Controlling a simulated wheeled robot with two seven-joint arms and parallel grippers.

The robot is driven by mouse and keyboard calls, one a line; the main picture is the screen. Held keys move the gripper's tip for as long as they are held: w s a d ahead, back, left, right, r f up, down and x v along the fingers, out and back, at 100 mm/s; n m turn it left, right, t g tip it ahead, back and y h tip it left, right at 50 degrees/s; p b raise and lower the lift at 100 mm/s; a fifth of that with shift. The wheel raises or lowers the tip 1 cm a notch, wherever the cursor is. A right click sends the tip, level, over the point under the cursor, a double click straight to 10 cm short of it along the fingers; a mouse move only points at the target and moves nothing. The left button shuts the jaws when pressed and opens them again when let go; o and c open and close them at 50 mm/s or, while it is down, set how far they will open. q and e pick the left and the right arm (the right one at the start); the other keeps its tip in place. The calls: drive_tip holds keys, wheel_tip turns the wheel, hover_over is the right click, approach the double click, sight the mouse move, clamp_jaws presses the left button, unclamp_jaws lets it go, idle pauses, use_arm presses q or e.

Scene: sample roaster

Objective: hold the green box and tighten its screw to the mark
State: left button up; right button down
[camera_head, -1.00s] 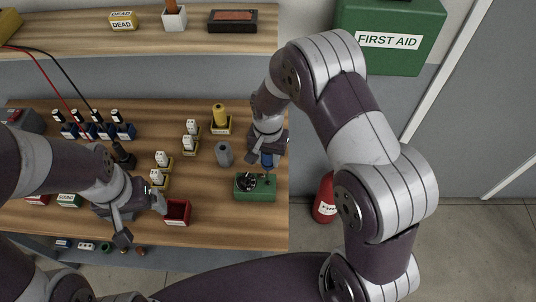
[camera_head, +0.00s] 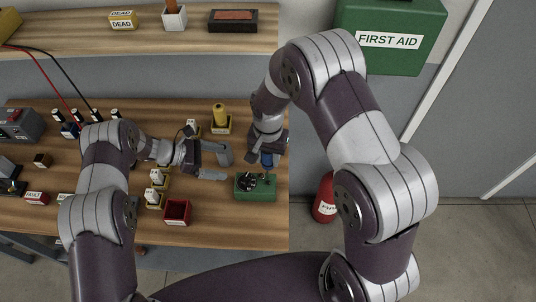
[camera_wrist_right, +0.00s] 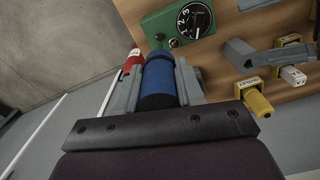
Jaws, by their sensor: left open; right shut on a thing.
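The green box (camera_head: 256,194) sits near the right front corner of the wooden table, with a black numbered dial on top. It also shows in the right wrist view (camera_wrist_right: 160,27). My right gripper (camera_head: 266,152) is shut on a blue-handled screwdriver (camera_head: 267,160), held above the right part of the box. In the right wrist view the blue handle (camera_wrist_right: 158,75) lies between the fingers; its tip and the screw are not clearly seen. My left gripper (camera_head: 224,164) is open and empty, its fingers just left of and behind the green box, apart from it.
A red open bin (camera_head: 177,212) stands left of the box. Yellow blocks with white parts (camera_head: 155,190) lie under and beside my left arm. A yellow cylinder in a holder (camera_head: 221,118) stands behind. A red extinguisher (camera_head: 325,198) stands right of the table.

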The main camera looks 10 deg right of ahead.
sight(252, 186)
use_arm(q)
drive_tip(key=s+f+m+g, duration=0.1)
drive_tip(key=s+f, duration=0.1)
drive_tip(key=s+d+f+m+g, duration=0.1)
drive_tip(key=s+f+m, duration=0.1)
drive_tip(key=shift+f, duration=0.1)
drive_tip(key=x, duration=1)
drive_tip(key=shift+a, duration=0.1)
drive_tip(key=shift+s, duration=0.1)
drive_tip(key=shift+c, duration=0.3)
drive_tip(key=c, duration=0.7)
drive_tip(key=o, duration=0.8)
drive_tip(key=shift+f, duration=0.1)
drive_tip(key=shift+r, duration=0.3)
drive_tip(key=c, duration=1.1)
